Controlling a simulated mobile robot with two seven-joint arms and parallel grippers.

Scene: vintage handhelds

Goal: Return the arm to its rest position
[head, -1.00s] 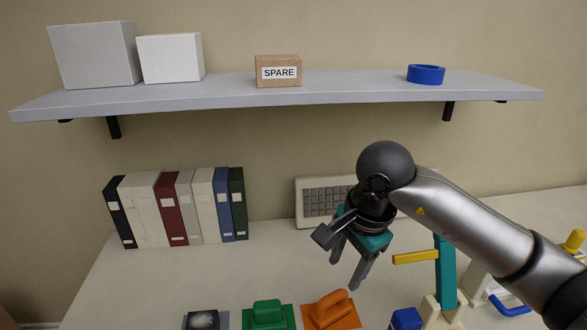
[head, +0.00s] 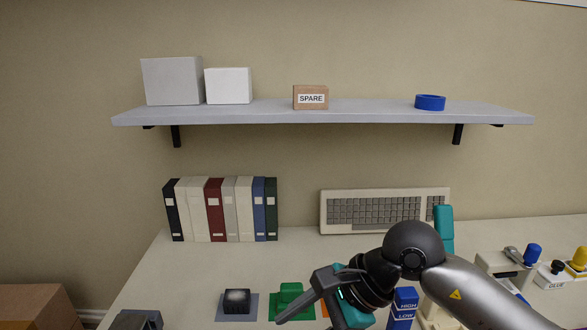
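My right arm comes in from the lower right. Its gripper (head: 310,318) hangs over the front of the desk, low in the head view, with a teal body and dark grey fingers. The fingers look spread apart, with nothing seen held between them. The lower finger ends are partly cut off by the bottom edge. My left gripper is not in view.
A desk (head: 200,265) holds binders (head: 215,210), a keyboard (head: 385,212), a dark block (head: 237,301), a green piece (head: 290,295) and a blue HIGH/LOW block (head: 405,300). A shelf (head: 360,112) above carries boxes and blue tape (head: 430,102).

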